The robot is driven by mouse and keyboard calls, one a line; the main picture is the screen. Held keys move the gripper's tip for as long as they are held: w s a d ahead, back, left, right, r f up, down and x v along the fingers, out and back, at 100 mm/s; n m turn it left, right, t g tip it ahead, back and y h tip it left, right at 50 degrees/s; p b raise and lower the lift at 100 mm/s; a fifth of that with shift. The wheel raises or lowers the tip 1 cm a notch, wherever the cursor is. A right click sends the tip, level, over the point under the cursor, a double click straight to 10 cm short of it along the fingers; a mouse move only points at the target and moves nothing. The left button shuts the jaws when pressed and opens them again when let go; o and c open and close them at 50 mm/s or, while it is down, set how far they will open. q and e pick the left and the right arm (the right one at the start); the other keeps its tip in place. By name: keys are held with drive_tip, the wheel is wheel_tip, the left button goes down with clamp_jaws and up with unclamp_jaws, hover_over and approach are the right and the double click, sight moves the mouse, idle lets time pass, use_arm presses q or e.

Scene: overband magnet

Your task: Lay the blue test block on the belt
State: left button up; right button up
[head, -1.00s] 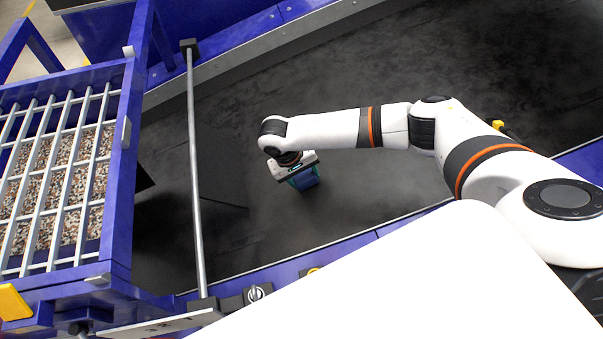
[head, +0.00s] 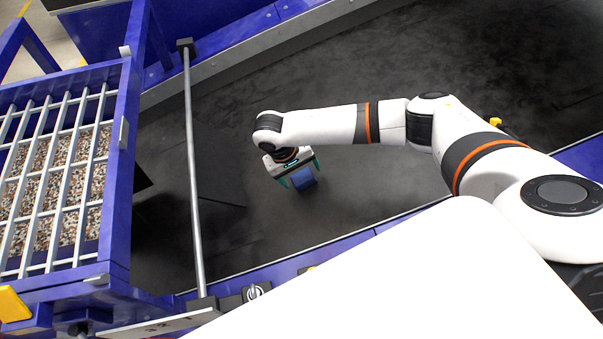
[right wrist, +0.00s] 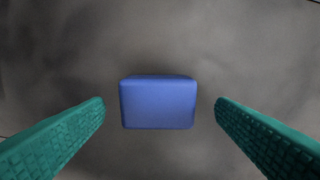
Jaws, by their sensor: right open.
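The blue test block (head: 303,179) lies on the dark belt (head: 350,195), just below my right gripper (head: 300,178). In the right wrist view the block (right wrist: 158,103) sits between the two green fingers of the right gripper (right wrist: 160,108), with a clear gap on each side. The gripper is open and the fingers do not touch the block. Its underside is hidden, but it appears to rest on the belt. My left gripper is not in view.
A grey metal bar (head: 193,170) crosses over the belt left of my right gripper. A blue frame with a grating (head: 60,170) over gravel stands at the left. A blue side rail (head: 330,248) runs along the near belt edge. The belt to the right is clear.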

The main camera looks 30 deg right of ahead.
drive_tip(key=s+v, duration=0.1)
drive_tip(key=v, duration=0.9)
drive_tip(key=shift+w+r+p, duration=0.2)
drive_tip(key=shift+w+p, duration=0.15)
drive_tip(key=shift+w, duration=0.1)
